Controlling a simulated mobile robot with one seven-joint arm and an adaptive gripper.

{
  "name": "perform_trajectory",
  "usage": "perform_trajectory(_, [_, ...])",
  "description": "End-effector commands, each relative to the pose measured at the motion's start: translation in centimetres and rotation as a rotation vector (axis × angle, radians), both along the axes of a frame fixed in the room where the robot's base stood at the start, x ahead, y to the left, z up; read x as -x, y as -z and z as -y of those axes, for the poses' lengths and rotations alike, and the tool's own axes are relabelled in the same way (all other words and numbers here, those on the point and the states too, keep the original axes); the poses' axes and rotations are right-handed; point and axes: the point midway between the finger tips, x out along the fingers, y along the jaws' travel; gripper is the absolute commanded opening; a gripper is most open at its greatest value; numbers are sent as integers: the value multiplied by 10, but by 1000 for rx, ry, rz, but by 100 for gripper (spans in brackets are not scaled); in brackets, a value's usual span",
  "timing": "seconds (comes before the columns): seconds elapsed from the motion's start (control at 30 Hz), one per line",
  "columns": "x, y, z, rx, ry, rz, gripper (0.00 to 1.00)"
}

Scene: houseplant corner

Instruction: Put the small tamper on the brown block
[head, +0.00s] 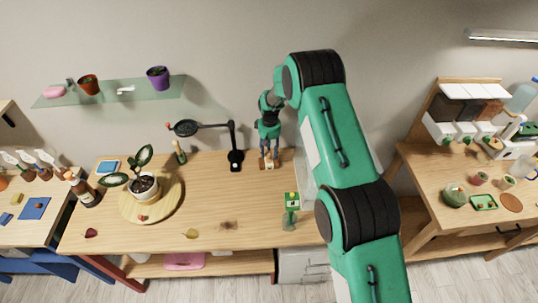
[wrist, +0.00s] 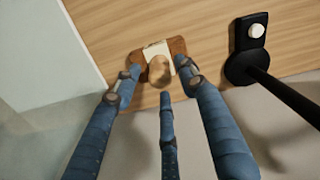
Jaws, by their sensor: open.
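A brown block (wrist: 177,46) lies on the wooden table in the wrist view, close to its edge. A pale piece with a round tan knob, which looks like the small tamper (wrist: 160,70), shows over the middle of the block. From this angle it appears to be on the block; the contact beneath it is hidden. My gripper (wrist: 158,78) is open, its blue fingers spread around the knob with gaps visible. In the head view my gripper (head: 269,154) points down above the brown block (head: 262,165) at the table's back edge.
A black lamp (head: 235,158) stands just left of my gripper. A potted plant (head: 144,186) sits on a round wooden board further left. A green bottle-like thing (head: 290,212) stands at the front right. The table's middle is mostly clear.

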Motion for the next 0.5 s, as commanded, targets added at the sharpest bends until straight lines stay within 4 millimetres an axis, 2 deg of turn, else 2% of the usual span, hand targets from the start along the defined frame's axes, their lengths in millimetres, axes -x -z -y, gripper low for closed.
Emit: perform_trajectory(0.5, [-1,-78,1,0,0,2,42])
